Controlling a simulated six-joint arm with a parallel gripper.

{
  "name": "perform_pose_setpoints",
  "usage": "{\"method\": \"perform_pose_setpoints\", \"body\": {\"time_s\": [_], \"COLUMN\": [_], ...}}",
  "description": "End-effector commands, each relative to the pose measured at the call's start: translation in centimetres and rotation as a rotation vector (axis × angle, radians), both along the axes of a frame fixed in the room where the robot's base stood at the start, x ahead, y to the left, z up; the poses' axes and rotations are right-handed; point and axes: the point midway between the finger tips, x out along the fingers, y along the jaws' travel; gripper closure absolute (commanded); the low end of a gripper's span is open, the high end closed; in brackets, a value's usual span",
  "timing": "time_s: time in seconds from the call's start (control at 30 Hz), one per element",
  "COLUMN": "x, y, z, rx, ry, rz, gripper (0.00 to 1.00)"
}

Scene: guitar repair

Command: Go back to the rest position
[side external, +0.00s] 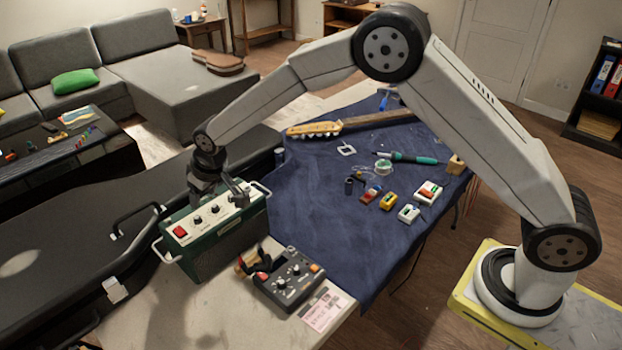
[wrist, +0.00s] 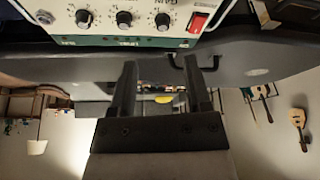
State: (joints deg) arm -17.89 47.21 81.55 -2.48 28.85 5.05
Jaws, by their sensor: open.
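My gripper (side external: 221,193) is above the green amplifier (side external: 212,245) in the side view, with its fingers close to the amplifier's pale control panel. In the wrist view my gripper (wrist: 165,80) is open, with two dark fingers apart and nothing between them. The amplifier's panel (wrist: 118,38), with several black knobs and a red switch, fills the top of that view, upside down. Whether a finger touches the amplifier cannot be told.
A black guitar case (side external: 60,240) lies left of the amplifier. A grey control box (side external: 287,281) stands in front of it. The blue cloth (side external: 320,220) holds a guitar neck (side external: 375,119), a soldering iron (side external: 410,158), solder and small pedals.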

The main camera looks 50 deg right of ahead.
Motion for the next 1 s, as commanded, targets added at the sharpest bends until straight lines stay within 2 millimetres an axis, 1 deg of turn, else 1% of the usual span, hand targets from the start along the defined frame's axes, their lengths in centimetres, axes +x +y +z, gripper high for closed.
{"method": "perform_pose_setpoints", "body": {"time_s": [0.17, 0.27, 0.37, 0.5, 0.67, 0.87, 1.0], "x": [-1.4, -2.8, -4.6, -7.6, -11.5, -16.8, -20.9], "y": [-1.8, -3.5, -5.4, -8.1, -10.8, -13.8, -15.6], "z": [0.9, 1.5, 2.2, 3.1, 3.8, 4.3, 4.3], "rx": [-0.002, -0.006, -0.008, -0.012, -0.015, -0.018, -0.020], "ry": [0.011, 0.021, 0.033, 0.052, 0.073, 0.100, 0.119], "rz": [-0.019, -0.037, -0.058, -0.088, -0.123, -0.167, -0.197], "gripper": [0.38, 0.38, 0.38, 0.38, 0.38, 0.38, 0.38]}}
